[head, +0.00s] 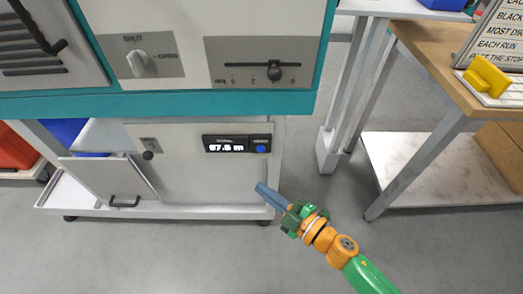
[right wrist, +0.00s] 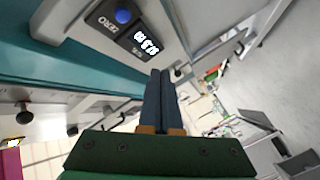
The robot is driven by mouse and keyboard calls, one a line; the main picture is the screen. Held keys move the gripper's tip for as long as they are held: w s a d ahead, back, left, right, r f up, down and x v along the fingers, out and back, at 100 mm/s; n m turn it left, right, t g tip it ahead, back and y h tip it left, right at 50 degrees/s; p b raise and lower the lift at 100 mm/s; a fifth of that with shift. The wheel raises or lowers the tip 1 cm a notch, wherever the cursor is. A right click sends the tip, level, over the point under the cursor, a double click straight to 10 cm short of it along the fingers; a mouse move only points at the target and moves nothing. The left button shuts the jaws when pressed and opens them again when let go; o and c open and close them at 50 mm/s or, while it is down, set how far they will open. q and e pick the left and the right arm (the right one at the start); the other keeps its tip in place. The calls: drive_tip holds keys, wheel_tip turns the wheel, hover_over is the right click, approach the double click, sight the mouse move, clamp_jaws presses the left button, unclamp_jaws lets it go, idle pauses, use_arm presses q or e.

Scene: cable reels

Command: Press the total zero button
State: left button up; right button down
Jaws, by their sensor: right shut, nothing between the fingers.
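The zero button (head: 261,149) is a round blue button at the right end of a black counter display (head: 226,144) on the white lower panel. The display shows white digits that look like 57.5 m. The right wrist view also shows the blue button (right wrist: 123,16), beside the word ZERO, and the display (right wrist: 146,42). My right gripper (head: 262,189) is shut and empty, its blue-grey fingers pointing up and left, below the button in the head view and apart from it. In the wrist view its fingertips (right wrist: 160,72) show below the display. My left gripper is not in view.
Above the panel, a teal-edged cabinet carries a SHUT–OPEN knob (head: 141,64) and a slider (head: 274,71). A small dark knob (head: 148,155) and a flap with a handle (head: 124,202) are at left. A wooden bench (head: 440,78) stands right. The floor between is clear.

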sight(261, 149)
drive_tip(key=w+b, duration=0.2)
drive_tip(key=w, duration=0.6)
drive_tip(key=shift+w, duration=0.3)
drive_tip(key=shift+w, duration=0.15)
idle(1.6)
drive_tip(key=shift+w, duration=0.25)
drive_tip(key=shift+w+b, duration=0.35)
drive_tip(key=shift+w, duration=0.1)
idle(0.5)
drive_tip(key=shift+s, duration=0.1)
drive_tip(key=shift+s+p, duration=0.5)
drive_tip(key=shift+s, duration=0.25)
drive_tip(key=shift+s, duration=0.1)
